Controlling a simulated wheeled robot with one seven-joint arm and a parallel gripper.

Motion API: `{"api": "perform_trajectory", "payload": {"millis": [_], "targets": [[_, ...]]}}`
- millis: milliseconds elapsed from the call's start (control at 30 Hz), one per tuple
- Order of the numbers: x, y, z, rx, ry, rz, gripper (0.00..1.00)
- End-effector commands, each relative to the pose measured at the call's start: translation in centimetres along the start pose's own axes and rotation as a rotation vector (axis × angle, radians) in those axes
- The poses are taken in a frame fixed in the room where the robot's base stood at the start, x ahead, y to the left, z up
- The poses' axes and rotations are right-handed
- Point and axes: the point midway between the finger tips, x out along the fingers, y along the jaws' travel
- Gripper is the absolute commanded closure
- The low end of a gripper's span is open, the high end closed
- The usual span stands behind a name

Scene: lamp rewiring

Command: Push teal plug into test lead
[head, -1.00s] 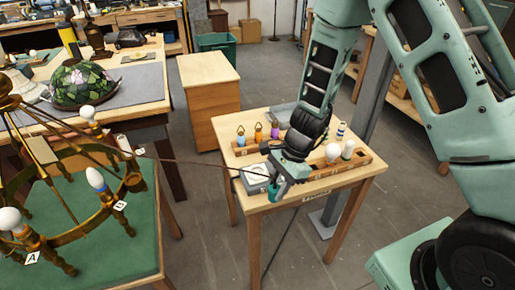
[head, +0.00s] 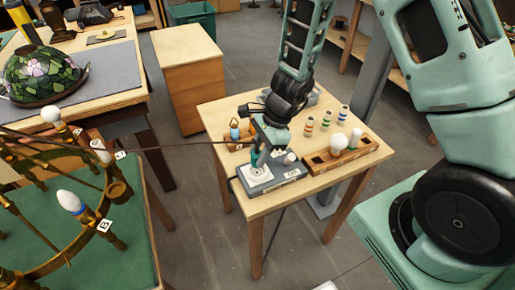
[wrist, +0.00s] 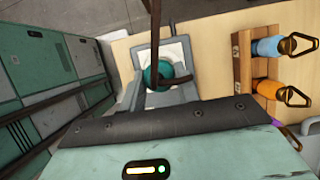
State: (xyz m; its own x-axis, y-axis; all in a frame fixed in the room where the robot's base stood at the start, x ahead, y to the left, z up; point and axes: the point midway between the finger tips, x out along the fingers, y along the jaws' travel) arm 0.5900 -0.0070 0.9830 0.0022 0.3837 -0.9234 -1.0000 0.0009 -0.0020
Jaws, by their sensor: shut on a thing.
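My gripper (head: 258,152) is shut on the teal plug (wrist: 155,78), seen end-on with its dark cord (wrist: 154,25) in the wrist view. In the head view the plug (head: 254,159) is low over the white pad of a grey test box (head: 284,184) on the small wooden table. The cord (head: 180,146) stretches left to the brass lamp frame (head: 84,252). My fingers hide part of the plug. I cannot tell whether its lower end touches the pad or a socket there; no separate test lead end is clearly visible.
A wooden rack (head: 372,155) with a white bulb stands right of the box. Several coloured rings or sleeves stand behind it. Bottle-like blue and orange fittings (wrist: 272,47) sit in a rack in the wrist view. The stained-glass shade (head: 42,74) is on the left bench.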

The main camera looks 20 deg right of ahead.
Motion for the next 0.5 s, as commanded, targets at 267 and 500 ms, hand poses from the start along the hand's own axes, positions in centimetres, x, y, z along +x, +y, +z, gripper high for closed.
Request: {"api": "perform_trajectory", "payload": {"millis": [267,500], "targets": [[1.9,0.0,-0.8,-0.001,0.0,0.001,0.91],[3.2,0.0,-1.4,0.0,0.0,0.0,0.91]]}}
